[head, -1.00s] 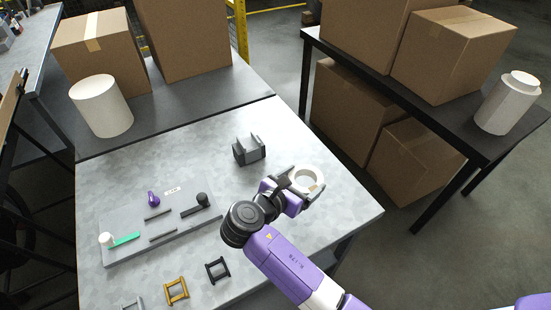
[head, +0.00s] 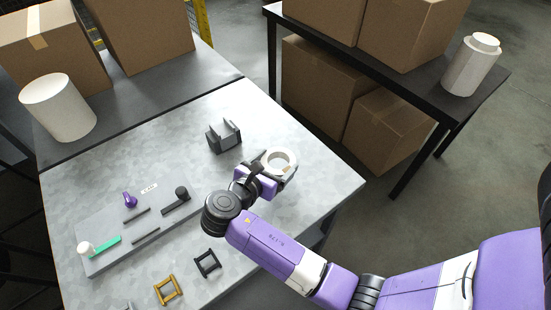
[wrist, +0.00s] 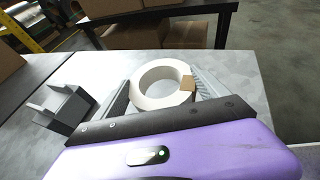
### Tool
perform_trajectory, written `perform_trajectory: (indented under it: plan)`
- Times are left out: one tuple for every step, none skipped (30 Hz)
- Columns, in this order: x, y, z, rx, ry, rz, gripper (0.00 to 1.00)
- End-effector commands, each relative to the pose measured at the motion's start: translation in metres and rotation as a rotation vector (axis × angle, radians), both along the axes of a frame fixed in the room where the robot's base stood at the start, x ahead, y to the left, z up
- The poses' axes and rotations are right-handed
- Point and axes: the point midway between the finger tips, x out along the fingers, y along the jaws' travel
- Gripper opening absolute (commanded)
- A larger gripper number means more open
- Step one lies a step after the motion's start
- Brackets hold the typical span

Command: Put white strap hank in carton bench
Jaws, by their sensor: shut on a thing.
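The white strap hank (head: 281,160) is a white ring with a small tan patch on it. My gripper (head: 279,167) is shut on it, with a finger on either side, over the right part of the steel table. In the wrist view the hank (wrist: 147,94) sits between the two grey fingers of my gripper (wrist: 160,95). I cannot tell how high it is above the tabletop. The carton bench (head: 432,78) is the dark table at the upper right, with cardboard cartons (head: 415,30) on top and below.
A grey bracket-like block (head: 224,137) stands just left of the gripper. A grey board (head: 135,225) with small tools lies on the steel table (head: 130,145). A white canister (head: 470,65) stands at the carton bench's right end. Bare bench top shows beside the canister.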

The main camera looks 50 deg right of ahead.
Motion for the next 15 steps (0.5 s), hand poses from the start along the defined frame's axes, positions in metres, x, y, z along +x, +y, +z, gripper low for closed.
perform_trajectory:
  plan:
    - [0.000, 0.000, -0.006, -0.001, 0.000, 0.000, 0.35]
    - [0.000, 0.000, -0.009, -0.001, 0.000, 0.000, 0.35]
    - [0.000, 0.000, -0.012, -0.001, -0.001, 0.000, 0.35]
    - [0.000, 0.000, -0.015, -0.001, 0.000, 0.001, 0.35]
    - [0.000, 0.000, -0.018, -0.001, 0.000, 0.001, 0.35]
    - [0.000, 0.000, -0.022, -0.001, 0.000, 0.001, 0.35]
    - [0.000, 0.000, -0.024, -0.001, 0.000, 0.001, 0.35]
    - [0.000, 0.000, -0.026, -0.001, 0.000, 0.001, 0.35]
    - [0.000, 0.000, -0.029, -0.001, 0.000, 0.000, 0.35]
    - [0.000, 0.000, -0.032, -0.001, 0.001, 0.000, 0.35]
    - [0.000, 0.000, -0.034, -0.001, 0.001, 0.000, 0.35]
    - [0.000, 0.000, -0.037, -0.001, 0.000, 0.000, 0.35]
    - [0.000, 0.000, -0.039, -0.001, 0.000, 0.000, 0.35]
    - [0.000, 0.000, -0.041, -0.001, 0.000, 0.000, 0.35]
    - [0.000, 0.000, -0.043, -0.001, 0.000, 0.001, 0.35]
